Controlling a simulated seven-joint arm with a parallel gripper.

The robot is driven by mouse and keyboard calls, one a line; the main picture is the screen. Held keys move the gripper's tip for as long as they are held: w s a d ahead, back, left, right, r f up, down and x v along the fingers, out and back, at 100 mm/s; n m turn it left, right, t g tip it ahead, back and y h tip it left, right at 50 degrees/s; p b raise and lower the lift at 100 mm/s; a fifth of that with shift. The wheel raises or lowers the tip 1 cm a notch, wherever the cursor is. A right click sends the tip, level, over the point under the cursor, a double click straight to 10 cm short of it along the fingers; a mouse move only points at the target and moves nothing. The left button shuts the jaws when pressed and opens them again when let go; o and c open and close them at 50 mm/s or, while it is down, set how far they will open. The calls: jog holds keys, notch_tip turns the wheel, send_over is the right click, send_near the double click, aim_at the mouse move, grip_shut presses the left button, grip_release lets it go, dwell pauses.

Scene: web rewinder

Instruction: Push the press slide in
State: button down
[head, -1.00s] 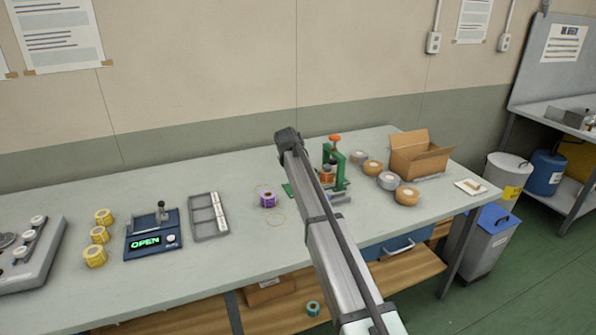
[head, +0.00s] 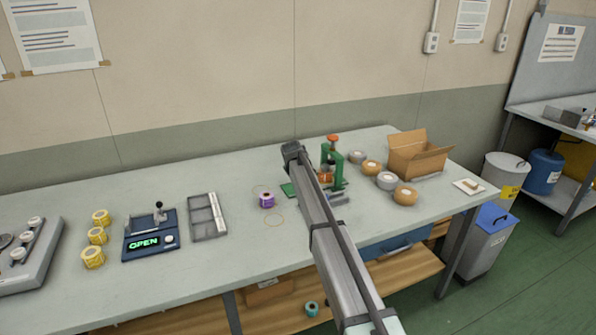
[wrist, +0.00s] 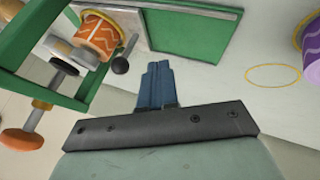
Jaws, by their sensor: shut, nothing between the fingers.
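The press (head: 340,168) has a green frame with an orange knob on top and stands at the middle right of the bench. It also shows at the left of the wrist view (wrist: 28,65), with an orange patterned roll (wrist: 97,35) held in it. A green plate (wrist: 195,32) with a grey edge lies at the press base. A black ball knob (wrist: 120,65) stands just left of my fingers. I cannot tell how far in the slide is. My gripper (wrist: 160,70) is shut and empty, with its blue fingertips close to the plate; contact is unclear. In the head view my arm hides it.
A purple roll (head: 267,200) and a thin yellow ring (head: 273,220) lie left of the press. Several tape rolls (head: 388,181) and an open carton (head: 418,155) stand to its right. A grey tray (head: 208,217) and a device reading OPEN (head: 150,238) are farther left.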

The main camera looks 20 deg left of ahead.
jog(key=shift+w+d+r, duration=0.1)
jog(key=shift+w+d, duration=0.35)
jog(key=shift+w, duration=0.3)
jog(key=shift+w+d+r, duration=0.1)
jog(key=shift+w+d, duration=0.35)
jog(key=shift+w, duration=0.3)
jog(key=shift+w+d, duration=1.3)
jog(key=s+a, duration=0.1)
jog(key=s, duration=0.1)
jog(key=s+a, duration=0.1)
jog(key=s, duration=0.1)
jog(key=shift+a, duration=0.1)
jog(key=a+v, duration=0.1)
jog(key=v, duration=0.8)
jog(key=shift+s+d+r, duration=0.2)
jog(key=shift+d+r, duration=0.2)
jog(key=shift+d, duration=0.1)
